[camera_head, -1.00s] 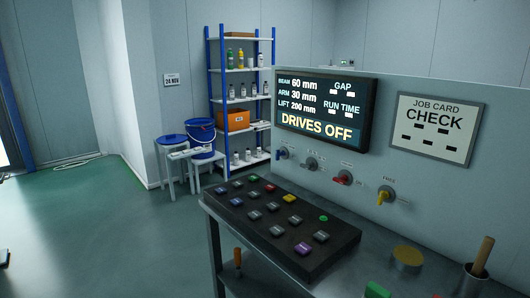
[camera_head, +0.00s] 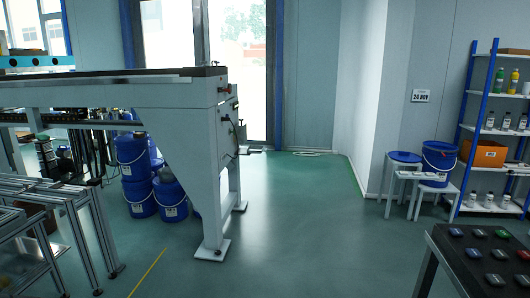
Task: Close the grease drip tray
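I cannot make out a grease drip tray for certain. A large light grey machine (camera_head: 190,97) with a dark top stands at the left on a splayed leg. A small flat piece (camera_head: 248,150) juts out from the right side of its leg, with small fittings above it. It is too small to tell whether this is the tray or whether it is open. Neither of my grippers is in view.
Several blue drums (camera_head: 139,196) stand behind the machine leg. An aluminium frame (camera_head: 97,235) fills the lower left. The middle floor (camera_head: 300,225) is clear.

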